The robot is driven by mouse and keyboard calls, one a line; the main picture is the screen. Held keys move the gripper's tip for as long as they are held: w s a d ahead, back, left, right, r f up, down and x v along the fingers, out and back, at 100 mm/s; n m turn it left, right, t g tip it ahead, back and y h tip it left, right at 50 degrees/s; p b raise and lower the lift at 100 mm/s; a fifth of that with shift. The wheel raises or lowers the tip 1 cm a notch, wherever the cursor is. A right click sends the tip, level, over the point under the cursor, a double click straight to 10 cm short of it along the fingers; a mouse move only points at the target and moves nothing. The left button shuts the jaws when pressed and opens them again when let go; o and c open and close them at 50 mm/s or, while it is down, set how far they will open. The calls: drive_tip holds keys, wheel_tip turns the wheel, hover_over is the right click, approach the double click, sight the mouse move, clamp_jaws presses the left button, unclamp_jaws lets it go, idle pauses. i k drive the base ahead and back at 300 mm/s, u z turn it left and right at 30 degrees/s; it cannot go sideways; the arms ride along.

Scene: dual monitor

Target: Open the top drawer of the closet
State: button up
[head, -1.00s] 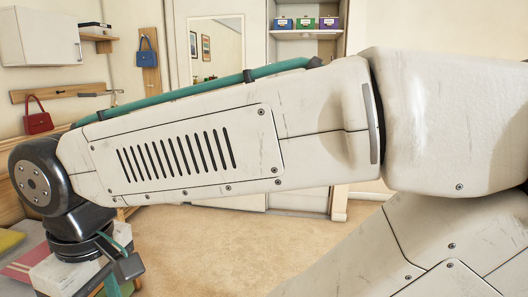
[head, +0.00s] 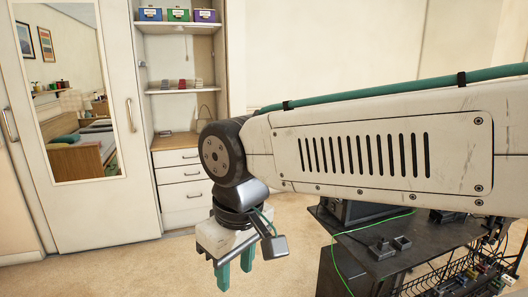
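The closet (head: 219,85) stands open-fronted at the back, left of centre in the head view. It has shelves above a stack of white drawers under a wooden top. The top drawer (head: 174,157) is the uppermost white front, with a small dark handle, and looks closed. My gripper (head: 236,275) points down in front of and right of the drawers, apart from them. Its two teal fingers are spread with nothing seen between them.
A white door with a mirror (head: 72,90) and handles is at the left. A dark desk (head: 400,245) with equipment and cables stands at the right, partly behind my arm. Bare carpet (head: 120,270) lies at the lower left, in front of the closet.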

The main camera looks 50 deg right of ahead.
sight(174, 157)
drive_tip(key=z, duration=0.5)
drive_tip(key=i, duration=2.7)
drive_tip(key=z, duration=0.5)
